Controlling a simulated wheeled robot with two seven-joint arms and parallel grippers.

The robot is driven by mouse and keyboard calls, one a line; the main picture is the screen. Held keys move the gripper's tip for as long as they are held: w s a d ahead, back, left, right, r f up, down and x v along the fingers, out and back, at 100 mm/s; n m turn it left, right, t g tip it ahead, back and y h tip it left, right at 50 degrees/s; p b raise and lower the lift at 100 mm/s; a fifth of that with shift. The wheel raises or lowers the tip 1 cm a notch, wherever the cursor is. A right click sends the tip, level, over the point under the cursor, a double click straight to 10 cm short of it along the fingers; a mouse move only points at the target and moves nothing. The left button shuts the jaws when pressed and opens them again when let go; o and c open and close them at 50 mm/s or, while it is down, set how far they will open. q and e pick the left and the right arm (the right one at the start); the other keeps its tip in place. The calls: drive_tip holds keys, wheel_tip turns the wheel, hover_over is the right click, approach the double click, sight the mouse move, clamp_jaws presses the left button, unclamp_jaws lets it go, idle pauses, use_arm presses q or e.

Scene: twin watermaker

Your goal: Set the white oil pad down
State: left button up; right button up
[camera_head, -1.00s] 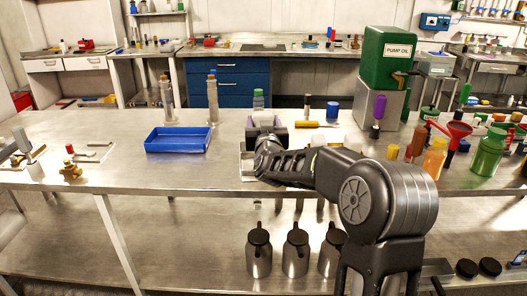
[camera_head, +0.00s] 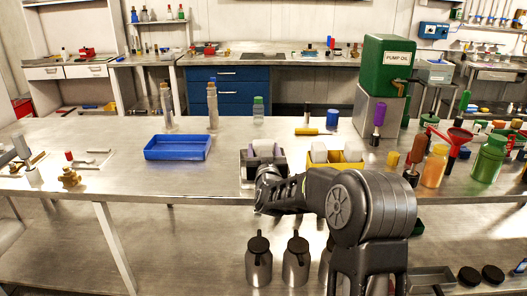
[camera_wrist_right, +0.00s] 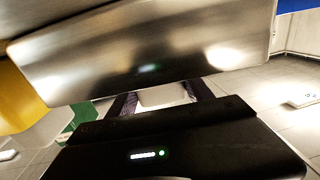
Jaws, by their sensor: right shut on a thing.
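My right gripper (camera_head: 263,152) is over the middle of the steel bench. In the right wrist view its two fingers (camera_wrist_right: 162,98) are shut on the white oil pad (camera_wrist_right: 165,96), which shows as a pale block between them. In the head view the pad is mostly hidden by the gripper body. A shallow metal tray (camera_head: 246,183) shows partly beneath and left of the gripper. Whether the pad touches anything below cannot be told.
A yellow box (camera_head: 347,167) with white pads stands just right of the gripper. A blue tray (camera_head: 178,147) lies to the left. The green pump oil container (camera_head: 386,65), bottles and a red funnel (camera_head: 460,137) stand at the right. Bench between blue tray and gripper is clear.

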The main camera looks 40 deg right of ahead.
drive_tip(key=o, duration=1.3)
drive_tip(key=shift+f, duration=0.1)
drive_tip(key=v, duration=1.2)
drive_tip(key=shift+s+b, duration=0.1)
drive_tip(key=shift+b, duration=0.2)
